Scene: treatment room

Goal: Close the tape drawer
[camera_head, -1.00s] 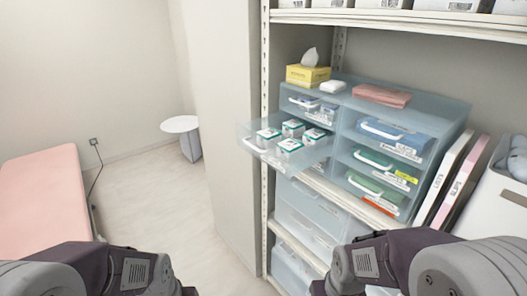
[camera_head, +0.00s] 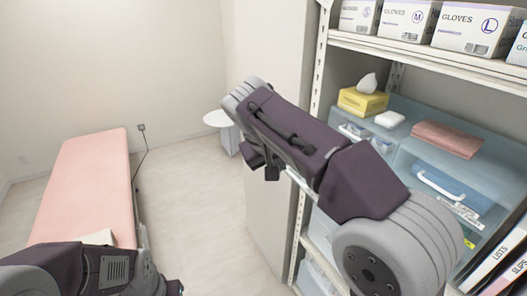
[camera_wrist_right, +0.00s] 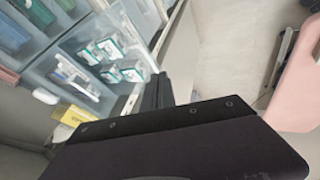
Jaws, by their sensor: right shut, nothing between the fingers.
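The tape drawer (camera_wrist_right: 126,93) is a clear, pale blue drawer holding several white and green boxes. In the right wrist view it stands pulled out of the drawer unit. In the head view my right arm hides it. The drawer unit (camera_head: 405,160) stands on the shelf at the right. My right gripper (camera_head: 262,163) is shut and empty, out in front of the unit on its left side. In the wrist view its dark fingers (camera_wrist_right: 155,91) are beside the drawer's front end; I cannot tell whether they touch it. My left arm shows at the lower left, its gripper out of view.
A yellow tissue box (camera_head: 362,102), a white packet (camera_head: 389,119) and pink cloths (camera_head: 446,139) lie on the unit. Glove boxes (camera_head: 408,18) fill the shelf above. The floor between is clear.

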